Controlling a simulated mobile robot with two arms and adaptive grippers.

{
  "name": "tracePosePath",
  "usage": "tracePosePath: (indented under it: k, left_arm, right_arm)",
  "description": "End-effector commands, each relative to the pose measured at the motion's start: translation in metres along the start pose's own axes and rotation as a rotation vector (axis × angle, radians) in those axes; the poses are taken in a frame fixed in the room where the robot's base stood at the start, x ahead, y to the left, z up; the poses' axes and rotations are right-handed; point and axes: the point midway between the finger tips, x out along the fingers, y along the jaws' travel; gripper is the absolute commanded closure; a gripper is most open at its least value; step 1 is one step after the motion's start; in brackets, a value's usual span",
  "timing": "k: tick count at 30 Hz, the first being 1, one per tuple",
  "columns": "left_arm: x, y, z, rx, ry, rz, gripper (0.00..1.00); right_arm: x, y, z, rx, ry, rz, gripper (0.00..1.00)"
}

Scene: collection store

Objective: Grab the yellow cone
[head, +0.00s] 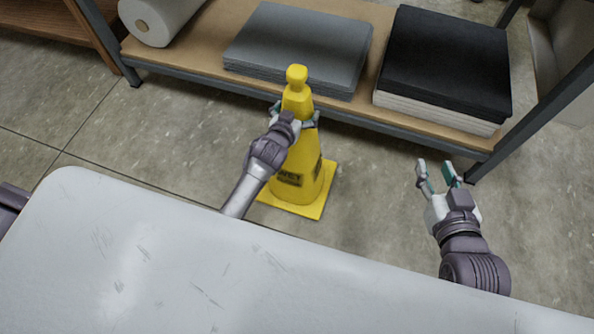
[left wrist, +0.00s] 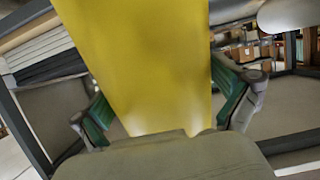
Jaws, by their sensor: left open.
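The yellow cone (head: 309,175) stands upright on the floor on its square yellow base, in front of the low shelf, with dark lettering low on its side. My left gripper (head: 296,113) is open, with its fingers on either side of the cone's upper part, below the knob. In the left wrist view the cone (left wrist: 140,60) fills the middle between the two green-padded fingers of my left gripper (left wrist: 165,108); I cannot tell whether they touch it. My right gripper (head: 436,174) is open and empty, to the right of the cone above the floor.
A low shelf (head: 190,72) behind the cone holds a white roll (head: 160,18), grey sheets (head: 300,45) and a black-topped stack (head: 445,60). A dark shelf post (head: 540,120) stands at right. Concrete floor is free left of the cone.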

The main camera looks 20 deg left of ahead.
Motion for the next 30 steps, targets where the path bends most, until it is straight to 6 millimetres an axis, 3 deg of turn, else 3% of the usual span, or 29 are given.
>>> tracePosePath:
  k: [2,15,26,30]
  left_arm:
    - [0.0,0.0,0.0,0.0,0.0,0.0,0.05]
    - [0.0,0.0,0.0,0.0,0.0,0.0,0.78]
    - [0.0,0.0,-0.004,-0.001,0.008,0.001,0.81]
    - [-0.001,0.0,-0.007,-0.001,0.008,0.001,0.81]
  right_arm:
    - [0.0,0.0,0.0,0.0,-0.001,0.0,0.6]
    - [0.0,0.0,0.0,0.0,-0.002,0.0,0.6]
    - [0.0,0.0,0.001,0.0,-0.01,0.0,0.6]
    - [-0.003,0.002,0.011,0.0,-0.065,0.004,0.6]
